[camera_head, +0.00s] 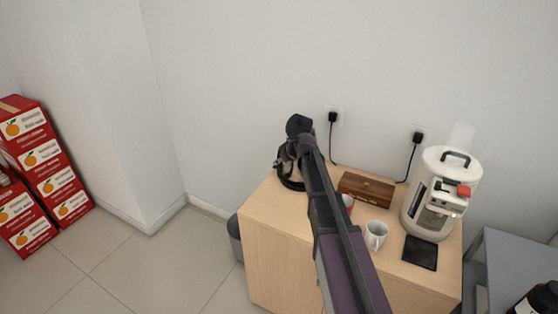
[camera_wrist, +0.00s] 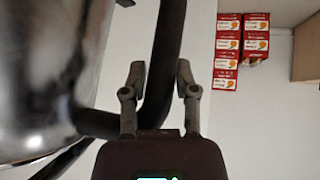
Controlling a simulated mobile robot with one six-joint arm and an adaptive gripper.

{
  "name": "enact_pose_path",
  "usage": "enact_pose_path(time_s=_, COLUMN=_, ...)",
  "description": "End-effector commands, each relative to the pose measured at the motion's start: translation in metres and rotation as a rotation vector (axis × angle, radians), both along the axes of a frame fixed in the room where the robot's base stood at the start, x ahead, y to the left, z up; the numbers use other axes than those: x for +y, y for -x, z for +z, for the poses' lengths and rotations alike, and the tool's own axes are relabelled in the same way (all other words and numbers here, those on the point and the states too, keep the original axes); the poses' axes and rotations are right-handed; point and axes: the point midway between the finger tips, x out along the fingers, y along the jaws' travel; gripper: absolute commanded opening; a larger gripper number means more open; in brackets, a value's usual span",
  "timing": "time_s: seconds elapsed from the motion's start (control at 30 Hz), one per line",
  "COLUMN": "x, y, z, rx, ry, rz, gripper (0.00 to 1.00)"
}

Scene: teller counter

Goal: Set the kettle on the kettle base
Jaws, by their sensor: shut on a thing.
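The kettle shows in the wrist view as a large shiny metal body (camera_wrist: 45,75) on the left, with a black curved handle (camera_wrist: 168,50). My gripper (camera_wrist: 160,85) is shut on that handle, one finger on each side. In the head view my gripper (camera_head: 287,160) is at the back left of the wooden cabinet, and my arm hides much of the kettle. A dark curved edge (camera_head: 291,184) shows below it; I cannot tell whether it is the kettle or its base. Whether the kettle touches anything below is hidden.
Two plugs with cords are on the wall. Red cartons (camera_head: 45,165) stand far left.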

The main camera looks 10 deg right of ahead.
Motion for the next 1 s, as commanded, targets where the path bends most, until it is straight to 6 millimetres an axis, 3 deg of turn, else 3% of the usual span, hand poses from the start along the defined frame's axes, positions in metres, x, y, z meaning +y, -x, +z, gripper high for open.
enact_pose_path(time_s=1.0, x=0.000, y=-0.001, z=0.016, rx=-0.006, ry=0.003, rz=0.001, gripper=0.00)
